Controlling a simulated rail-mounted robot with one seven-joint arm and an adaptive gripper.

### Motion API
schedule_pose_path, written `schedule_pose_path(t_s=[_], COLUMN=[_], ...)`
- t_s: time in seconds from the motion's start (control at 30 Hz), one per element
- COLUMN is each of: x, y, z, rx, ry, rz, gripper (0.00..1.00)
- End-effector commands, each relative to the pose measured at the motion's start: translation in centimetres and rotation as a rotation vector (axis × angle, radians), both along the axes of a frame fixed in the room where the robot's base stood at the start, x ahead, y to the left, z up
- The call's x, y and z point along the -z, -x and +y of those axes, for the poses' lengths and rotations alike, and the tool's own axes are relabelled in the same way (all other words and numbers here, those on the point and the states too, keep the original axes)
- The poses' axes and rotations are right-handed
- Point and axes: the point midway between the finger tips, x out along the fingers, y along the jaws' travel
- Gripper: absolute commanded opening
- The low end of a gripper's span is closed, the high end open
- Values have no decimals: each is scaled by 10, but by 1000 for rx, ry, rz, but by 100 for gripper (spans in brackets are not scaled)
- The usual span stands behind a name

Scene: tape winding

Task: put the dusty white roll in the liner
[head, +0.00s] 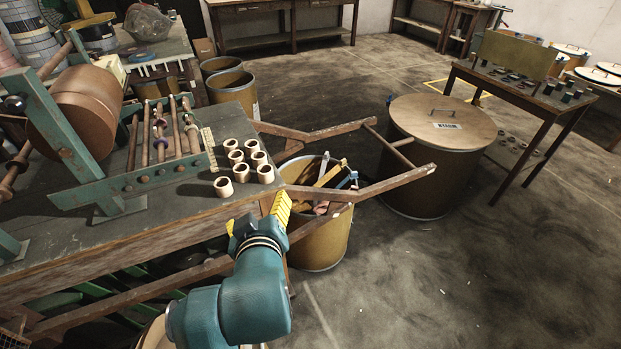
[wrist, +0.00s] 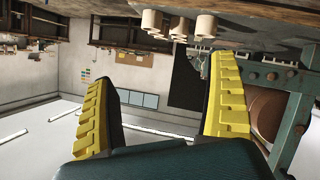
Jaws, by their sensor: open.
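My gripper (head: 256,212) is open beside the front right corner of the bench, with its yellow fingers pointing up. In the wrist view my gripper (wrist: 160,70) shows two ridged yellow fingers wide apart with nothing between them. Several short tan cores (head: 241,171) stand on the bench top. They also show upside down at the top of the wrist view (wrist: 179,27). I cannot pick out a dusty white roll with certainty. An open fibre drum (head: 327,248) stands on the floor behind my gripper, holding long yellow, blue-ended and pinkish items. I cannot make out a liner clearly.
Wooden rails (head: 372,187) jut out from the bench over the open drum. A lidded drum (head: 442,122) stands further right. A green-framed winder (head: 62,140) with spindles fills the bench's left side. A small table (head: 535,104) stands at the right. Open floor lies at the lower right.

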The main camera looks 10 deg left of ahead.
Motion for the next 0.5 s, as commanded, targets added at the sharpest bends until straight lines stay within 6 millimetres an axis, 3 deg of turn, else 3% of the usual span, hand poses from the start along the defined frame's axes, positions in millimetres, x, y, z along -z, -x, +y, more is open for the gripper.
schedule_pose_path(t_s=[0.03, 0.1, 0.2, 0.33, 0.4, 0.5], x=[-38, -91, -154, -204, -215, -220], y=[4, 20, 61, 111, 125, 131], z=[-45, -100, -165, -212, -222, -225], rx=[92, 199, 305, 365, 375, 377], ry=[-96, -231, -391, -514, -543, -558], rz=[-101, -248, -447, -625, -670, -690], gripper=[89, 89, 89, 89, 89, 89])
